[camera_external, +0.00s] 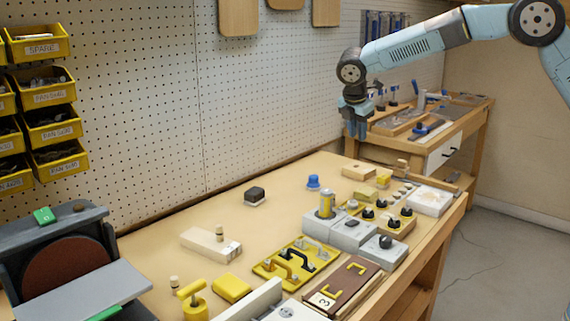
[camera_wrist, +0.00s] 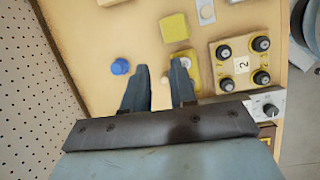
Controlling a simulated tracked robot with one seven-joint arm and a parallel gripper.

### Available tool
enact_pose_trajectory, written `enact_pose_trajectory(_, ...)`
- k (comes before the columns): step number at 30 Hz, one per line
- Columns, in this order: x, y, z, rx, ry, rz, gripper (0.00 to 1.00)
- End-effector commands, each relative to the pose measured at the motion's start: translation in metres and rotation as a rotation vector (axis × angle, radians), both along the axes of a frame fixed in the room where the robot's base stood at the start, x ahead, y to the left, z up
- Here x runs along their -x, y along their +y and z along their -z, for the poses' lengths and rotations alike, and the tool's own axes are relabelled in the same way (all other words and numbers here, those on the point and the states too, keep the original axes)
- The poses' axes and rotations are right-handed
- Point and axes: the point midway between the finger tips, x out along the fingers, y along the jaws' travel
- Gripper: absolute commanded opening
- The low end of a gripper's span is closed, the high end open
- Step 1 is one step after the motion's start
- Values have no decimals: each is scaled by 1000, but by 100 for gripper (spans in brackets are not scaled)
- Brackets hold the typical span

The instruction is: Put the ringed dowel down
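My gripper (camera_external: 357,130) hangs fingers-down above the far part of the bench, well clear of it. In the wrist view its two dark fingers (camera_wrist: 161,68) are apart, and I see no dowel held between them. I cannot tell for sure which piece is the ringed dowel. Another short dowel (camera_external: 174,281) stands nearer the front. Any rings are too small to make out.
A blue knob (camera_external: 313,181) stands on the bench, left of the fingers in the wrist view. A board of black knobs (camera_wrist: 242,63) is to the right. A pegboard (camera_external: 270,100) runs behind.

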Motion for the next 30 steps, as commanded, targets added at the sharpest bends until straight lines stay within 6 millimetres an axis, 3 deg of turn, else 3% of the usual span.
enact_pose_trajectory(1, 10, 21, 17, 23, 8, -53, 26)
enact_pose_trajectory(6, 36, 70, 56, 86, 19, -195, 26)
enact_pose_trajectory(11, 51, 93, 76, 118, 23, -270, 26)
enact_pose_trajectory(17, 51, 96, 92, 129, 26, -288, 26)
enact_pose_trajectory(30, 30, 81, 154, 128, 25, -287, 26)
